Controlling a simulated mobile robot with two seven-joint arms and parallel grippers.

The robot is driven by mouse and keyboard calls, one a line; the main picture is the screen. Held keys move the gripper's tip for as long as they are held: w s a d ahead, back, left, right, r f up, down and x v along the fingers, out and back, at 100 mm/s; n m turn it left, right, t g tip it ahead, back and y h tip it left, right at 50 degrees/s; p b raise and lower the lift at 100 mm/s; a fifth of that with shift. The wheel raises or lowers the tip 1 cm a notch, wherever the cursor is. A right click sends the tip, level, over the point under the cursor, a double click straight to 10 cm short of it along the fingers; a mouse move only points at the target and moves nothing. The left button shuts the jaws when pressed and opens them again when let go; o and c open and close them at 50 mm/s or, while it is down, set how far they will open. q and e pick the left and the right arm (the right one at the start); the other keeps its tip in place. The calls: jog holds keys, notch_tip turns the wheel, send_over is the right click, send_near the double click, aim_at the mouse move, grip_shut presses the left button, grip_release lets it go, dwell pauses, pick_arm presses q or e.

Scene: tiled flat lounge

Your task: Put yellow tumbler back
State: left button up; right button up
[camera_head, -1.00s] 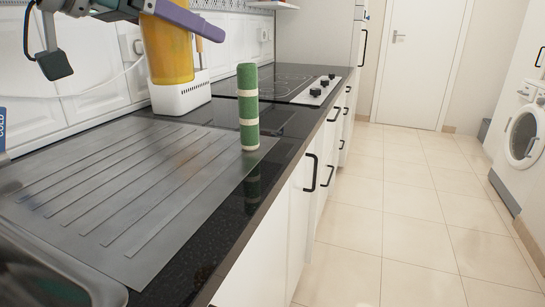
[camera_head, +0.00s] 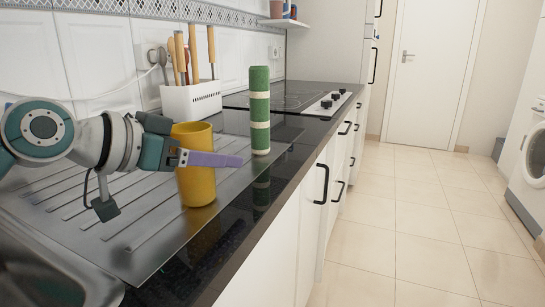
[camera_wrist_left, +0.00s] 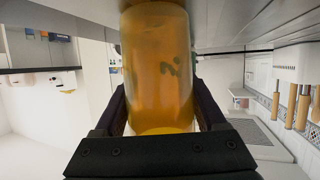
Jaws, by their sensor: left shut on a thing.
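The yellow tumbler (camera_head: 197,184) is upright over the right part of the ribbed metal drainboard (camera_head: 120,243). My left gripper (camera_head: 205,158) reaches in from the left and is shut around its upper half, one purple finger across the near side. I cannot tell whether the tumbler's base touches the drainboard. In the left wrist view the tumbler (camera_wrist_left: 158,75) fills the space between the two dark fingers. My right gripper is not in view.
A green cylinder with pale bands (camera_head: 260,110) stands upright behind and right of the tumbler. A white holder with several wooden-handled utensils (camera_head: 191,99) is at the wall. The hob (camera_head: 290,101) lies farther back. The dark counter edge runs along the right.

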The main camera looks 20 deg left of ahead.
pick_arm(q)
jog(key=shift+r, duration=0.1)
jog(key=o, duration=1.5)
jog(key=shift+f, duration=0.2)
jog(key=shift+r, duration=0.15)
jog(key=shift+s+a+r, duration=0.1)
jog(key=shift+r, duration=0.05)
jog(key=shift+p+v, duration=1.15)
jog(key=shift+v, duration=4.65)
